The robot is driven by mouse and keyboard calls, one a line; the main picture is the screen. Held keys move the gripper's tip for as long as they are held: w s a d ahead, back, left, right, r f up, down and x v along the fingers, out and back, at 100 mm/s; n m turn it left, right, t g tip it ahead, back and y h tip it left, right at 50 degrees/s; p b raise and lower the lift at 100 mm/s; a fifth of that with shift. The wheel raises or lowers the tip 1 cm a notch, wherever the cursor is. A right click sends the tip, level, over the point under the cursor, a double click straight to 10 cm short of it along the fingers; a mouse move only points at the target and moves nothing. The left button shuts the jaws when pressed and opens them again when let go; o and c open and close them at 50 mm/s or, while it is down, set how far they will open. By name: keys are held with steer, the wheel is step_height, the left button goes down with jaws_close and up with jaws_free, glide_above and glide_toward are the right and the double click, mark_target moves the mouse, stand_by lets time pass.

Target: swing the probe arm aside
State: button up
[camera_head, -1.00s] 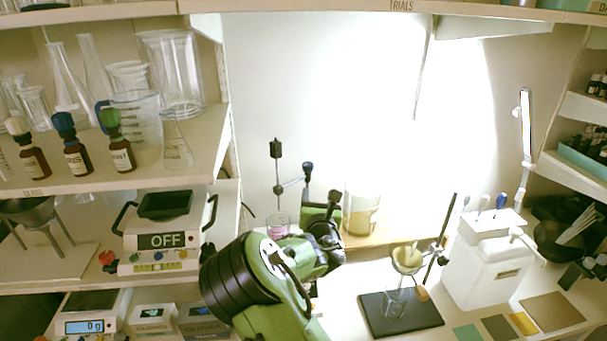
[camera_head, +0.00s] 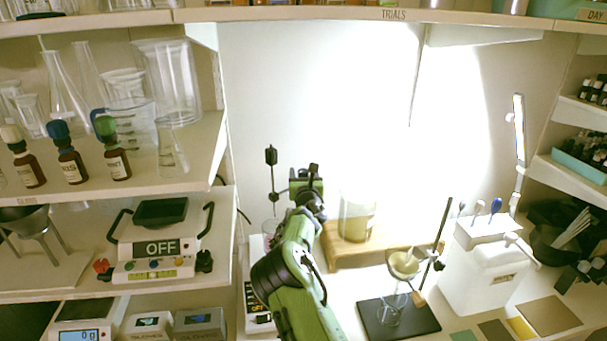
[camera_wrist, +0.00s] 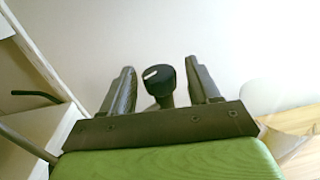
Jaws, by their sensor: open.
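The probe arm (camera_head: 272,180) shows in the head view as a thin upright rod with a black cylinder on top and a short side piece running right toward my gripper. A black knob with a white mark (camera_wrist: 158,76) shows in the wrist view between the two fingers of my gripper (camera_wrist: 161,70). The fingers are open, one on each side of the knob, with gaps visible. In the head view my gripper (camera_head: 306,178) is beside the probe rod, to its right, and hides most of the knob and side piece.
A glass beaker (camera_head: 271,226) stands below the probe, partly hidden by my arm. A large beaker (camera_head: 356,222) on a wooden stand (camera_head: 345,257) is close on the right. A funnel stand (camera_head: 398,318) and white canister (camera_head: 490,265) are farther right. Shelves bound the left.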

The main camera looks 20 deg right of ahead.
steer(key=shift+w+d, duration=0.1)
steer(key=shift+w, duration=0.15)
jaws_close()
